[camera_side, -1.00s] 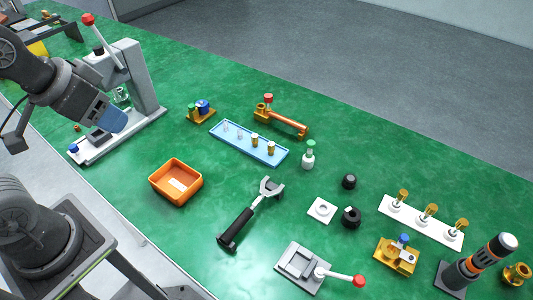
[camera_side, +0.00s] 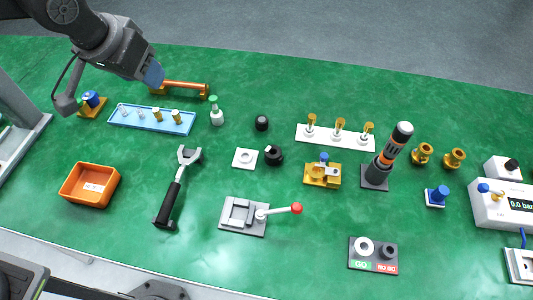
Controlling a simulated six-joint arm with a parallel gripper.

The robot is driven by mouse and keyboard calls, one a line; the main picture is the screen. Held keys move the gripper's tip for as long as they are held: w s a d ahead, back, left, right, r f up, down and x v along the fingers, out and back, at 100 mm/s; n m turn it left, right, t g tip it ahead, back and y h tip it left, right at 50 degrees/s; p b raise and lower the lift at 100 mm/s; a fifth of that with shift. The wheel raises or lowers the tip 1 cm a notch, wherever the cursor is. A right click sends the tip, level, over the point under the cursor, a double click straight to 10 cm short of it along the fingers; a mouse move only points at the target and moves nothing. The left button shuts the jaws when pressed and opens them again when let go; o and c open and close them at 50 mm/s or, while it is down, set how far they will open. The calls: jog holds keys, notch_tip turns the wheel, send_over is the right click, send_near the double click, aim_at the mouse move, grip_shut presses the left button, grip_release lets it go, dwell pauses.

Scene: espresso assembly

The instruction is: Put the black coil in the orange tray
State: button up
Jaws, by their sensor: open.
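The black coil (camera_side: 274,155), a short dark cylinder with a pale mark on its side, stands on the green table right of a white square plate. A smaller black round piece (camera_side: 262,123) stands behind it. The orange tray (camera_side: 90,185) is an open box at the left front, with a pale label on its floor and no coil in it. My gripper (camera_side: 153,75) is at the upper left, above the table near the copper-coloured handle, far from the coil. It is open; its fingers show only as a small blue-grey end, and I see nothing held.
A fork-ended tool with a black handle (camera_side: 168,205) lies between tray and coil. A grey plate with a red-knobbed lever (camera_side: 242,216) lies in front of the coil. A blue tray (camera_side: 152,118), green-capped bottle (camera_side: 216,112) and brass fixture (camera_side: 322,172) stand around. Bare table lies right of the orange tray.

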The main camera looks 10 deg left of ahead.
jog(key=w+d+f+m, duration=0.2)
jog(key=w+d+f, duration=0.1)
jog(key=d+f, duration=1.45)
jog(key=shift+g+h, duration=0.3)
jog(key=shift+g, duration=0.1)
jog(key=x, duration=0.2)
jog(key=d+x, duration=0.1)
jog(key=x, duration=0.4)
jog(key=shift+d+r, duration=0.1)
jog(key=shift+d, duration=0.25)
jog(key=shift+x, duration=3)
jog(key=shift+a, duration=0.1)
jog(key=c, duration=0.7)
jog(key=shift+r, duration=0.1)
